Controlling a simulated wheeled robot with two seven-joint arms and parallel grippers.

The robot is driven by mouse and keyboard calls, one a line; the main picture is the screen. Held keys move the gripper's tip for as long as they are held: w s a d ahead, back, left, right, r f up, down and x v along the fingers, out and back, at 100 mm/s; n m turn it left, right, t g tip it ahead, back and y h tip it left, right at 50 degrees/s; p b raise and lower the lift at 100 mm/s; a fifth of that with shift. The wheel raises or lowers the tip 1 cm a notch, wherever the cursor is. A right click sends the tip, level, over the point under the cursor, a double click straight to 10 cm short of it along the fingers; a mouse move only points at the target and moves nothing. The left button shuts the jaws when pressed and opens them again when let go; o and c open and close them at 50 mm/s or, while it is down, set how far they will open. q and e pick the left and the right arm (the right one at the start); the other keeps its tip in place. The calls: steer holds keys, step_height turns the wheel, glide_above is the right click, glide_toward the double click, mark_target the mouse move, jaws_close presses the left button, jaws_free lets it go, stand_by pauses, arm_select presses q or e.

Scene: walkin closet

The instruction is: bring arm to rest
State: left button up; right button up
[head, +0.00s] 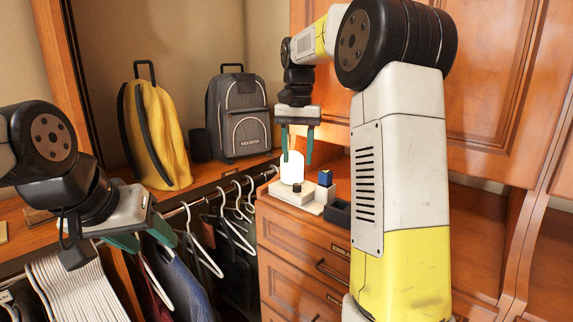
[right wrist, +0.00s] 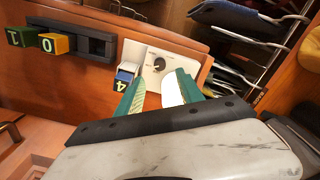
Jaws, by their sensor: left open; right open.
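My right gripper (head: 297,158) hangs fingers-down above the drawer cabinet (head: 300,245); its green fingers are apart with nothing between them. In the right wrist view the fingers (right wrist: 155,92) point at a white device with a dial (right wrist: 158,62), and I cannot tell whether they touch it. In the head view a glowing white lamp (head: 292,168) stands on the cabinet just below the fingers. My left gripper (head: 146,238) is at the left, in front of the hanging clothes, open, with no object seen in it.
A blue block (head: 325,178) and a dark tray (head: 338,212) sit beside the lamp. Yellow (right wrist: 55,43) and green (right wrist: 22,36) cubes show in the right wrist view. A yellow backpack (head: 158,135) and a grey backpack (head: 240,115) stand on the shelf. Hangers (head: 237,215) hang below.

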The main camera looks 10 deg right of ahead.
steer(key=shift+s+r, duration=0.1)
steer(key=s+a+f+n+t+y, duration=0.1)
steer(key=s+f+n+t, duration=0.1)
steer(key=s, duration=1)
steer(key=s+a+f+n+t+y, duration=0.1)
steer(key=s+f+n+t, duration=0.1)
steer(key=s, duration=1.1)
steer(key=shift+a+f+n+t, duration=0.3)
steer(key=shift+n+t, duration=0.2)
steer(key=shift+t, duration=0.6)
